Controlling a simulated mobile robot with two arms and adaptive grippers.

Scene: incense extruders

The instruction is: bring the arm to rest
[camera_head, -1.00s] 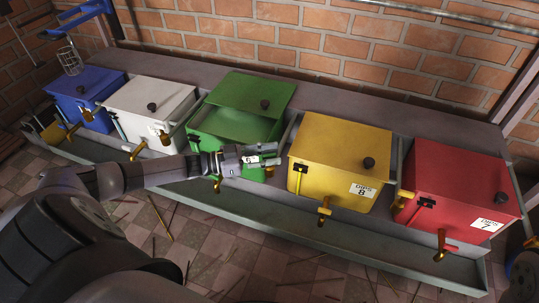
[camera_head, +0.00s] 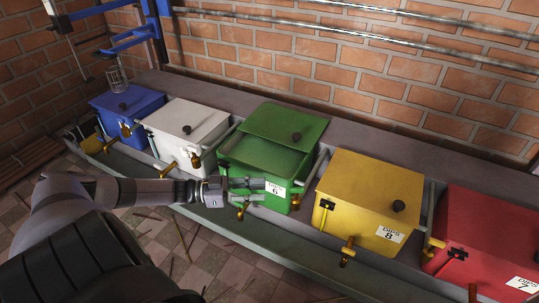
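My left arm comes in from the left, and my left gripper (camera_head: 262,190) is in front of the green box (camera_head: 254,160). Its two fingers are apart, with nothing seen between them. The green box's lid (camera_head: 285,127) sits shifted toward the back, so part of its inside shows. A label with "DIPS 6" is on its front, just beside the fingertips. I cannot tell whether the fingers touch the box. My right gripper is not in view.
Blue (camera_head: 127,115), white (camera_head: 187,130), yellow (camera_head: 368,200) and red (camera_head: 485,245) boxes stand in the same row, with brass taps at their fronts. A metal trough (camera_head: 300,252) runs below them. A brick wall (camera_head: 290,60) stands behind. A wire basket (camera_head: 117,78) hangs above the blue box.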

